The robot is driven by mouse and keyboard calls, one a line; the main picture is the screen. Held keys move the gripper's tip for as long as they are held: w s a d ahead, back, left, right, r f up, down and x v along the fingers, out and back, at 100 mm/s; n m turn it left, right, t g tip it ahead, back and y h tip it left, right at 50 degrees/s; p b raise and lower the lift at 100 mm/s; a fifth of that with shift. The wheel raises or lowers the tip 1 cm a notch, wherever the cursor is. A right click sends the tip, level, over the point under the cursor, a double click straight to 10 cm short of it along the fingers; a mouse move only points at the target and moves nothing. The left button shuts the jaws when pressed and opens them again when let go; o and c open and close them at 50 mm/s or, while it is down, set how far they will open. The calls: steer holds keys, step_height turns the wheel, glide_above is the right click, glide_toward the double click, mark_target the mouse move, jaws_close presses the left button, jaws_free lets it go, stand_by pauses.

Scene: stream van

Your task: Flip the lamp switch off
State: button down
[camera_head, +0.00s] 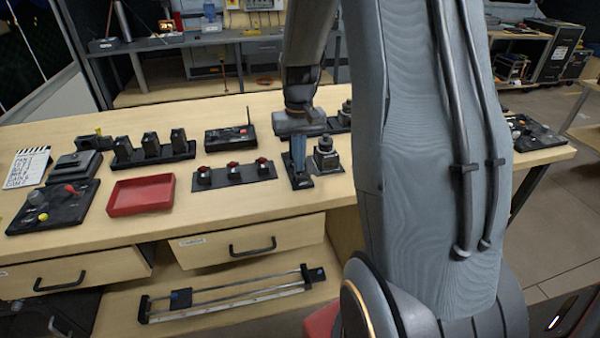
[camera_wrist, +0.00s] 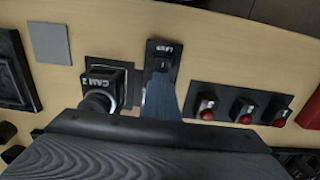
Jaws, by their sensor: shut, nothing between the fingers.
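The lamp switch is a small black plate (camera_head: 301,183) near the front edge of the wooden table. It also shows in the wrist view as a plate labelled LAMP (camera_wrist: 164,47). My gripper (camera_head: 298,160) points down onto this plate with its grey-blue fingers together and empty. In the wrist view the fingers (camera_wrist: 161,85) cover the lower part of the plate, so the lever is hidden. I cannot tell whether the fingers touch the switch or which way it is set.
A CAM 2 joystick (camera_head: 325,156) stands close beside the switch on the right. A panel with red-topped switches (camera_head: 234,175) lies to its left. A red tray (camera_head: 140,208) and a clapperboard (camera_head: 27,168) are further left. My arm hides much of the table's right side.

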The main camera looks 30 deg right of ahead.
step_height(320, 180, up, 7)
steer(key=p, duration=0.5)
stand_by(0.3)
stand_by(0.4)
steer(key=s+a+f+n+t+b, duration=0.1)
steer(key=s+a+n+b, duration=0.2)
steer(key=s+a, duration=1.2)
steer(key=shift+f, duration=0.15)
steer(key=shift+s+a, duration=0.1)
